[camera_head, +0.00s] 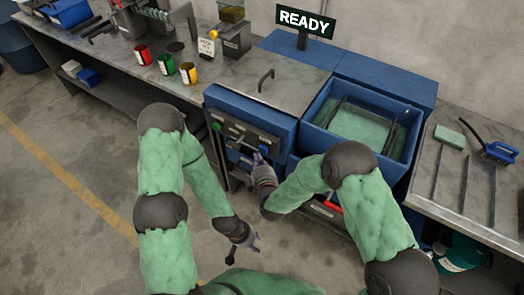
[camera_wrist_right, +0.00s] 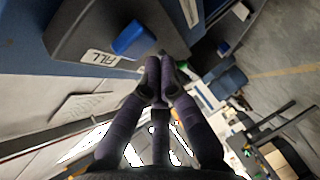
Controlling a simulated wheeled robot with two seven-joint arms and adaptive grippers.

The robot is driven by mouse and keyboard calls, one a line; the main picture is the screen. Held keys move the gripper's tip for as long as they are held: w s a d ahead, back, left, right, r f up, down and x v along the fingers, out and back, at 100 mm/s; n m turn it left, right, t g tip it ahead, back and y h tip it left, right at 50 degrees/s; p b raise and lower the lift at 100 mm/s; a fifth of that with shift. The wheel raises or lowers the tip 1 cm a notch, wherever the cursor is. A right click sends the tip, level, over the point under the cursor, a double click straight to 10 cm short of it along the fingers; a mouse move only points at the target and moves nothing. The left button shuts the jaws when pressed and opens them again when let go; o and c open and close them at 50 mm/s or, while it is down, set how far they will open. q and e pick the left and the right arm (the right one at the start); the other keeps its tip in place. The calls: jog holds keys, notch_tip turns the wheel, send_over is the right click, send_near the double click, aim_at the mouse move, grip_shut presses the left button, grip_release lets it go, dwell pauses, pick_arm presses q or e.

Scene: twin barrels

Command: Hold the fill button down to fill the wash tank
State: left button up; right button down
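The blue fill button (camera_wrist_right: 133,38) sits on a dark housing beside a white FILL label (camera_wrist_right: 100,57) in the right wrist view. In the head view the button (camera_head: 264,150) shows on the machine's front panel. My right gripper (camera_wrist_right: 160,70) has its fingers together and empty, with the tips close beside the button; I cannot tell whether they touch it. It also shows in the head view (camera_head: 258,160), in front of the panel. The blue wash tank (camera_head: 315,112) holds greenish liquid and dark rails. My left gripper (camera_head: 245,254) is low, away from the machine, with its fingers spread and empty.
A READY sign (camera_head: 305,22) stands behind the machine. Red, green and yellow cans (camera_head: 166,65) stand on the left bench. A sponge (camera_head: 449,137) and a blue brush (camera_head: 499,152) lie on the right bench. The floor at left is clear.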

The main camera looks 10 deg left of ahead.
jog(key=shift+w, duration=0.15)
jog(key=shift+w+d, duration=0.15)
jog(key=shift+w, duration=0.1)
jog(key=shift+w+d+b, duration=0.15)
jog(key=shift+w+b, duration=0.3)
jog(key=shift+w, duration=0.05)
dwell(3.1)
jog(key=shift+s, duration=0.15)
dwell(0.8)
jog(key=shift+s+a, duration=0.3)
jog(key=shift+s, duration=0.45)
jog(key=s, duration=0.1)
jog(key=s+a, duration=0.1)
jog(key=s, duration=0.2)
jog(key=shift+s+a+p, duration=0.35)
dwell(0.5)
